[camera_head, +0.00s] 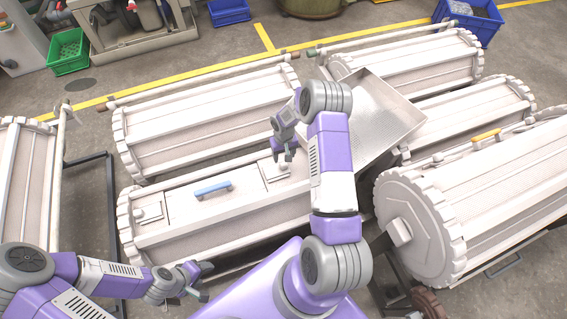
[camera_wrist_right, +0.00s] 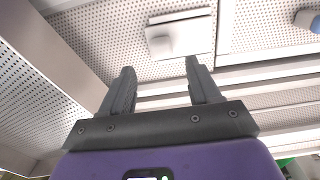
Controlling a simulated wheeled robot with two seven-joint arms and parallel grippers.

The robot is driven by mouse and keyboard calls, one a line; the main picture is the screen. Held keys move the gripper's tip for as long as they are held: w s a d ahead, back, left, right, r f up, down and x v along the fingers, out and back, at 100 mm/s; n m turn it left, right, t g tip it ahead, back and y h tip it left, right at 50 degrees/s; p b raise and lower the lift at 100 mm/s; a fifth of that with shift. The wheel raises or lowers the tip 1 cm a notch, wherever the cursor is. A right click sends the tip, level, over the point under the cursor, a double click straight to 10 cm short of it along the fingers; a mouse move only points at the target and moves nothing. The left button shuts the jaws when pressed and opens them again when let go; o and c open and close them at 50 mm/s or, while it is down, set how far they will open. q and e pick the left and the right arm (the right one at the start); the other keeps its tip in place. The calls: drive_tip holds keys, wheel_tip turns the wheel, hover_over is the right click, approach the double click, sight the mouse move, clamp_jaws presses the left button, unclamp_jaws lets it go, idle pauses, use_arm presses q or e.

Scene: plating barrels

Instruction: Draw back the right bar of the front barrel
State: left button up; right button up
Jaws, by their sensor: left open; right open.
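The front barrel (camera_head: 225,214) lies in the middle, a white perforated drum with toothed ends and a blue handle (camera_head: 213,188) on its lid. Its right bar (camera_head: 278,168) is a small pale plate with a raised block, near the lid's right end; the bar also shows in the right wrist view (camera_wrist_right: 178,36). A similar left bar (camera_head: 150,212) sits at the lid's left end. My right gripper (camera_head: 289,155) is open and empty just above the right bar, apart from it; its fingers point toward the bar in the wrist view. My left gripper (camera_head: 204,282) is open and empty in front of the barrel.
A perforated metal tray (camera_head: 372,112) stands tilted close right of my right gripper; its wall fills the wrist view's left side. More barrels lie behind and to the right, one with a yellow handle (camera_head: 486,134). Green (camera_head: 68,52) and blue crates (camera_head: 470,18) stand on the floor.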

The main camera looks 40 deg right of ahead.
sight(284, 164)
wheel_tip(284, 164, down, 7)
drive_tip(key=shift+b, duration=0.85)
drive_tip(key=shift+c, duration=0.4)
drive_tip(key=shift+a, duration=0.1)
clamp_jaws()
